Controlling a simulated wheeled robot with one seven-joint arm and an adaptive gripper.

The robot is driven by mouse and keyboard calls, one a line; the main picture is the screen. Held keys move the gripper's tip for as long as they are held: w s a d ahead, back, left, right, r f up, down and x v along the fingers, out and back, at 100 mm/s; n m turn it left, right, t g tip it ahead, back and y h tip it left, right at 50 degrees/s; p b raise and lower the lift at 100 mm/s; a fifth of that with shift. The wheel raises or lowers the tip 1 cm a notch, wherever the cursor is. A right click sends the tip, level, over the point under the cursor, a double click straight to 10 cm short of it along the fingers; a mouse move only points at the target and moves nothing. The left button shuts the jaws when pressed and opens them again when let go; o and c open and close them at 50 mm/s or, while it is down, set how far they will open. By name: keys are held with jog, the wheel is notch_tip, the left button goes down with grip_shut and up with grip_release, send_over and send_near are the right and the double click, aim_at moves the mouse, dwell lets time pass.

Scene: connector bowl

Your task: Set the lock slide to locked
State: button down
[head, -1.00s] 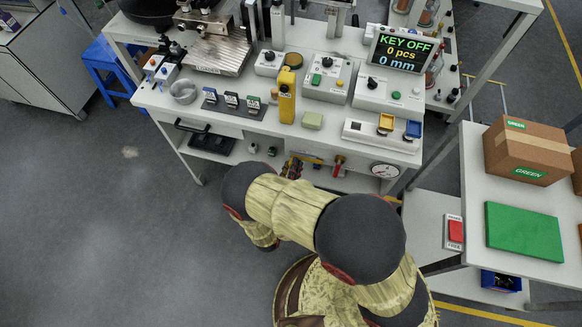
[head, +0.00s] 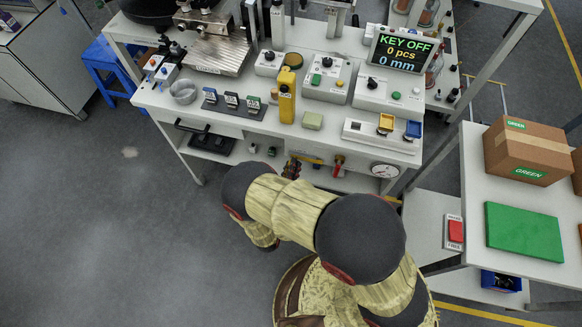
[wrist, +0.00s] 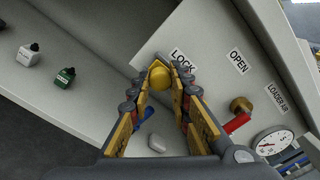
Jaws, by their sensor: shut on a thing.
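In the wrist view, the yellow knob (wrist: 160,77) of the lock slide sits between my fingertips, just below the LOCK label (wrist: 182,60). My gripper (wrist: 162,88) is shut on this knob. An OPEN label (wrist: 237,61) is on the same pale panel, to the right of LOCK. The fingers hide the slide's track, so its exact position cannot be told. In the head view, my gripper (head: 291,168) reaches under the front edge of the bench, and my arm partly covers that area.
A red-handled valve (wrist: 236,122) and a gauge (wrist: 272,142) are right of my gripper. A white bottle (wrist: 28,54) and a green bottle (wrist: 64,78) stand at left. The screen (head: 403,50) above the bench reads KEY OFF. Open floor lies at left.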

aim_at(305, 160)
jog(key=shift+s+d+p, duration=0.15)
jog(key=shift+s+d, duration=0.1)
jog(key=shift+d, duration=0.35)
jog(key=shift+s+d+p, duration=0.2)
jog(key=shift+d, duration=0.45)
jog(key=shift+s+d+p, duration=0.15)
jog(key=shift+s+d, duration=0.1)
jog(key=shift+d, duration=0.35)
jog(key=c, duration=1.7)
grip_release()
jog(key=shift+o, duration=0.4)
jog(key=shift+s+a, duration=0.3)
jog(key=shift+s, duration=0.15)
jog(key=v, duration=1.1)
jog(key=shift+d, duration=0.15)
jog(key=shift+f, duration=0.1)
